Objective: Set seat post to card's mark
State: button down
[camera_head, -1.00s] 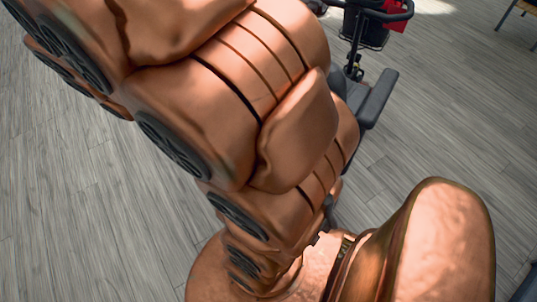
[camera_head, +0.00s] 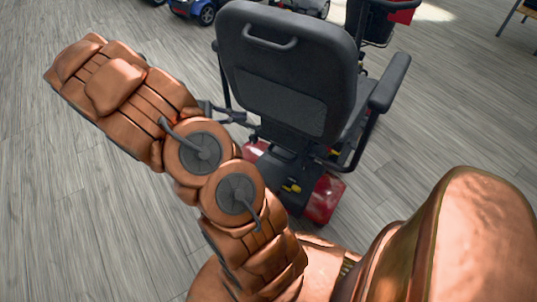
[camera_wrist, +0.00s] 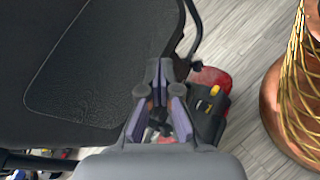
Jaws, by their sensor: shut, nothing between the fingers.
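A mobility scooter's black seat (camera_head: 285,65) faces away from me in the head view, with its armrest (camera_head: 390,85) on the right. Its red rear body (camera_head: 325,198) shows below. The seat post is mostly hidden under the seat and I cannot make out its marks. In the wrist view the seat (camera_wrist: 105,55) fills the left side and the red body (camera_wrist: 210,76) is beyond the fingers. My gripper (camera_wrist: 161,90) is shut and empty, pointing down beside the seat. In the head view my gripper is hard to make out. No card is recognisable.
A small yellow part (camera_head: 291,188) shows on the scooter's rear, also in the wrist view (camera_wrist: 214,91). A blue scooter (camera_head: 195,10) stands at the back. A basket with a red item (camera_head: 402,14) is at the front. Grey floor (camera_head: 440,110) is open on the right.

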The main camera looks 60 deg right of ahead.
jog(key=w+d+f+n+h+b, duration=0.2)
jog(key=d+f+n+b, duration=0.1)
jog(key=f, duration=1)
jog(key=w+d+f+n+t+h+b, duration=0.1)
jog(key=f+b, duration=0.5)
jog(key=f, duration=0.6)
jog(key=w+d+f+n+h+b, duration=0.2)
jog(key=d+f+n+h+b, duration=0.2)
jog(key=f, duration=0.9)
jog(key=shift+w+d+f+n+t+h+b, duration=0.2)
jog(key=shift+d+b, duration=0.1)
jog(key=shift+d, duration=0.25)
jog(key=shift+w+d+f+n+t+h+b, duration=0.1)
jog(key=shift+d+t+h+b, duration=0.15)
jog(key=shift+d, duration=0.3)
jog(key=s+d+r+b, duration=0.3)
jog(key=s+d+r, duration=0.2)
jog(key=d, duration=0.3)
jog(key=shift+s+r+b, duration=0.2)
jog(key=shift+s+b, duration=0.15)
jog(key=shift+s, duration=0.15)
jog(key=shift+d, duration=0.1)
jog(key=shift+r, duration=0.15)
jog(key=shift+r+p, duration=0.9)
jog(key=shift+r, duration=2.05)
jog(key=shift+r+g, duration=0.1)
jog(key=shift+g, duration=0.15)
